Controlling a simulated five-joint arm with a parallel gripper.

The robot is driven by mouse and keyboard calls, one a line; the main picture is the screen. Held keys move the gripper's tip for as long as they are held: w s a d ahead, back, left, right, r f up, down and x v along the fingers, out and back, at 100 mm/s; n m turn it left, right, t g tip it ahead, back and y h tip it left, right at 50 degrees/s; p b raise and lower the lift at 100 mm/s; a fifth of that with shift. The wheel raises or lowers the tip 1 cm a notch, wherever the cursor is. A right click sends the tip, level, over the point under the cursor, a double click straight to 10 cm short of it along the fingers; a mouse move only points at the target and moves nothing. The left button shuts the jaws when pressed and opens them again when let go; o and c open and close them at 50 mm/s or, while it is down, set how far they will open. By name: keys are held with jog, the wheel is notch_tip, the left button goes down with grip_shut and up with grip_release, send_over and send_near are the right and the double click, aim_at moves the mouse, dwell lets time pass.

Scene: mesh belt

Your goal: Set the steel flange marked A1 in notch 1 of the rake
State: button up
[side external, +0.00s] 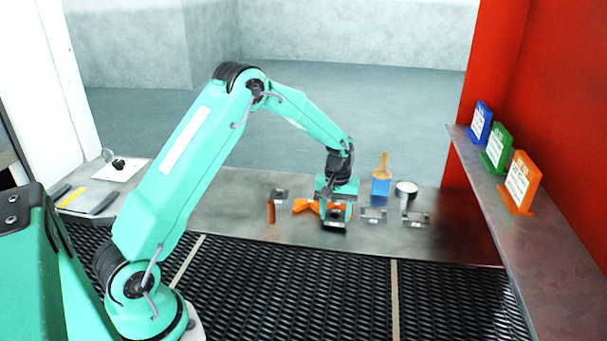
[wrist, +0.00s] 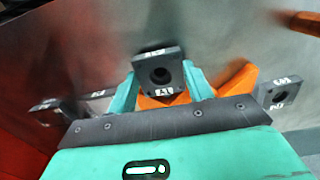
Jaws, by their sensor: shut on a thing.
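My gripper (side external: 338,212) is shut on a dark grey square flange (wrist: 160,72) with a round hole. The flange sits between the teal fingers in the wrist view and low under the gripper in the side view. Its white markings are too blurred to read, so I cannot tell whether it is A1. An orange piece (side external: 305,206), perhaps the rake, lies beside and partly behind my gripper; it also shows behind the flange in the wrist view (wrist: 238,80). Its notches and their numbers cannot be made out. Whether the flange touches the metal surface is unclear.
Other grey flanges stand left (side external: 280,194) and right (side external: 372,215) of my gripper. The mesh belt (side external: 300,285) runs in front. Three signs stand on the right shelf (side external: 475,165).

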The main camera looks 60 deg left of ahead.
jog(key=shift+f, duration=0.55)
dwell(0.4)
jog(key=o, duration=1.4)
jog(key=shift+r, duration=3.85)
